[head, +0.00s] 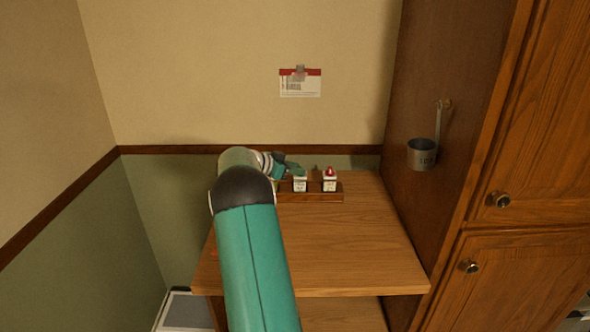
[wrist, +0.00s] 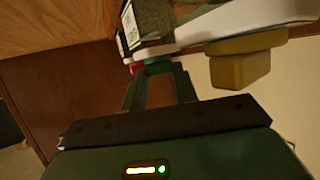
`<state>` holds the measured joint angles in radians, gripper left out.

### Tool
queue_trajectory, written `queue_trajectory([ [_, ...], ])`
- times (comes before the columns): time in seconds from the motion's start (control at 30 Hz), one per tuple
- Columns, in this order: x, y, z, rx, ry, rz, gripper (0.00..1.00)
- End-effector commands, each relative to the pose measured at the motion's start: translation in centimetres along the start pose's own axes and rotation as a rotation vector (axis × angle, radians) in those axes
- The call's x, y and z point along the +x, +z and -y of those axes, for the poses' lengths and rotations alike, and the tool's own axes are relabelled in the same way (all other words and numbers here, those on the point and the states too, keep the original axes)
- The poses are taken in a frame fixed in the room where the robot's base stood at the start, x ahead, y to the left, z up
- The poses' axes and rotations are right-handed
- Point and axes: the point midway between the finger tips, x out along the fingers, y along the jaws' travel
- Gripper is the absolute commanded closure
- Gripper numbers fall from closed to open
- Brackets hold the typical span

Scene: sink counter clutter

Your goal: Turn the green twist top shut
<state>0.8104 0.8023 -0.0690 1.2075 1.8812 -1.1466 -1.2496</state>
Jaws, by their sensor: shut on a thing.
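The green twist top (head: 299,171) sits on a small white-labelled bottle (head: 300,185) standing upright in a wooden tray (head: 308,198) at the back of the counter. My gripper (head: 291,169) reaches it from the left in the head view. In the wrist view, the two fingers of my gripper (wrist: 158,76) close on the green top (wrist: 158,67), which shows between and just past their tips. The fingers hide part of the top, so how far it is turned cannot be told.
A similar bottle with a red top (head: 330,172) stands close to the right; its top also shows in the wrist view (wrist: 136,68). A yellowish block (wrist: 240,66) is near the fingers. A metal cup (head: 421,154) hangs on the cabinet side. The wooden counter (head: 345,245) is clear in front.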

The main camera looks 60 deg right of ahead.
Motion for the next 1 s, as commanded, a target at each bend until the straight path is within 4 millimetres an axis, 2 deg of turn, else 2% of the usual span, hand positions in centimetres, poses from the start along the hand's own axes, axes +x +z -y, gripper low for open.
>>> queue_trajectory([
  [1.0,0.17,-0.04,0.67,0.111,0.265,-0.001,0.94],
])
